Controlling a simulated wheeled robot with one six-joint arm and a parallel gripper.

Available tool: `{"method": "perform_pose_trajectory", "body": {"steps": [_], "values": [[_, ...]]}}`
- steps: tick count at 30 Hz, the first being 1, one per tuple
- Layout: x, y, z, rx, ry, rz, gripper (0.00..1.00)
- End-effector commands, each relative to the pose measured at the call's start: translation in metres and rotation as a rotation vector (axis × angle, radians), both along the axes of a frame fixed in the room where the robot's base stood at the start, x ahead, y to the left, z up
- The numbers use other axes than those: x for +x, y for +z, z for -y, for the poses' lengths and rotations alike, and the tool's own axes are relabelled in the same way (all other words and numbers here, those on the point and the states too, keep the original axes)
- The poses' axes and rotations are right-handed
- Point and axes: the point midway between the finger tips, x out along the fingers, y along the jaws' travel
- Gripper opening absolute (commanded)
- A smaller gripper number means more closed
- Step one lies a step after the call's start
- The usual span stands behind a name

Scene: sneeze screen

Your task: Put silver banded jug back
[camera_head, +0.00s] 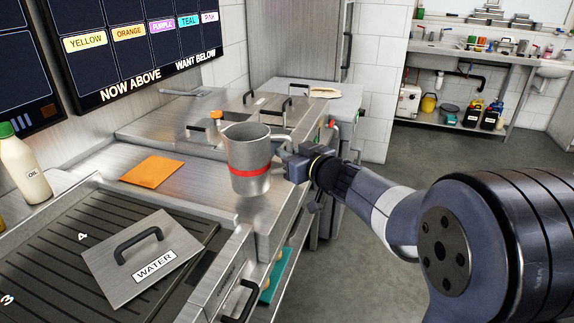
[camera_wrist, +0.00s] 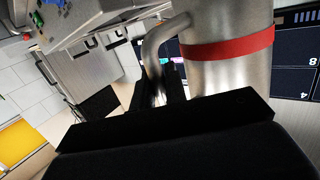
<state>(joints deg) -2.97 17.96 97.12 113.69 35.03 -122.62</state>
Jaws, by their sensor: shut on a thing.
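The silver jug (camera_head: 248,150) with a red band is upright over the front edge of the steel counter, in the middle of the head view. In the wrist view the jug (camera_wrist: 228,72) fills the upper right, and its curved handle (camera_wrist: 154,48) points toward me. My gripper (camera_head: 284,152) comes from the right and is shut on the jug's handle. I cannot tell whether the jug's base touches the counter. In the wrist view my gripper (camera_wrist: 168,85) hides part of the handle.
An orange square (camera_head: 153,170) lies on the counter left of the jug. A steel lid labelled WATER (camera_head: 110,283) rests on the ribbed panel at the front. Lidded steel units (camera_head: 165,127) lie behind. Open floor is at the right.

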Motion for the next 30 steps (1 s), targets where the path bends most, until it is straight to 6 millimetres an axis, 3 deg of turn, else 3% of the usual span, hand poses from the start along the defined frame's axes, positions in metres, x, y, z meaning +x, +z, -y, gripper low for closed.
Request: {"method": "perform_pose_trajectory", "body": {"steps": [6, 21, 22, 30], "values": [[0.000, -0.023, 0.000, 0.003, 0.000, 0.001, 0.00], [0.000, -0.027, 0.000, 0.003, 0.000, 0.003, 0.00], [0.000, -0.028, 0.000, 0.000, 0.000, -0.001, 0.15], [0.000, -0.027, 0.000, -0.001, 0.000, -0.001, 0.35]]}}
